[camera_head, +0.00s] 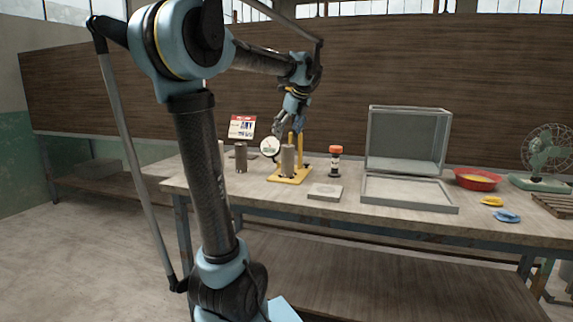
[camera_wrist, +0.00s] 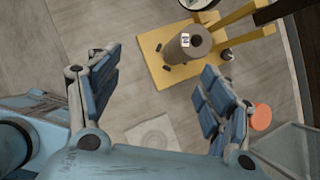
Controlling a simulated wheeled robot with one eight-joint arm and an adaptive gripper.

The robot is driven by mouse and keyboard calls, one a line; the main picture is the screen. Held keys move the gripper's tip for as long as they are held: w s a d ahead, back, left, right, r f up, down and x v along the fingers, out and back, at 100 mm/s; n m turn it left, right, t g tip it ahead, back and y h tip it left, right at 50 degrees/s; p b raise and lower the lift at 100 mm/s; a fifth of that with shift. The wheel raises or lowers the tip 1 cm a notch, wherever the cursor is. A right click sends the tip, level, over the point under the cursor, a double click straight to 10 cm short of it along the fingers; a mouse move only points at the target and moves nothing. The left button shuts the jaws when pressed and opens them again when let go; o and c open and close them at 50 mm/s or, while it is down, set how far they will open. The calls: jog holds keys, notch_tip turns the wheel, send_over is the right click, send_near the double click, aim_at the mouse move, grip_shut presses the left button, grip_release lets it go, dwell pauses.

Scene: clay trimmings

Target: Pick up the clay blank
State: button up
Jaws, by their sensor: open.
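A grey-brown clay cylinder (camera_head: 288,160), which looks like the clay blank, stands upright on the yellow stand (camera_head: 278,178) on the workbench. In the wrist view the same blank (camera_wrist: 176,50) is seen from above, with a small white label on top. My gripper (camera_head: 290,130) is above the stand, close over the blank in the head view. In the wrist view my gripper (camera_wrist: 157,70) has its blue-padded fingers spread wide and nothing between them. The blank lies beyond the fingertips, nearer the right finger. I see no contact.
Another brown cylinder (camera_head: 241,158) stands left of the stand. A round dial gauge (camera_head: 270,147) and yellow posts rise beside the blank. An orange-capped bottle (camera_head: 335,162), a square slab (camera_head: 325,192) and a glass-sided box (camera_head: 408,140) are to the right. Bench front is mostly clear.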

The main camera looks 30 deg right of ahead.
aim_at(291, 147)
jog(key=d+r+m, duration=0.1)
jog(key=d+m, duration=0.2)
jog(key=d, duration=0.2)
jog(key=x, duration=1.1)
jog(key=shift+d+f, duration=0.1)
jog(key=shift+w+r+x, duration=0.1)
jog(key=shift+w+x, duration=0.1)
jog(key=shift+x, duration=1.15)
jog(key=shift+w+r+x, duration=0.15)
jog(key=shift+w+x, duration=0.05)
jog(key=shift+x, duration=1.15)
jog(key=shift+c, duration=0.6)
grip_shut()
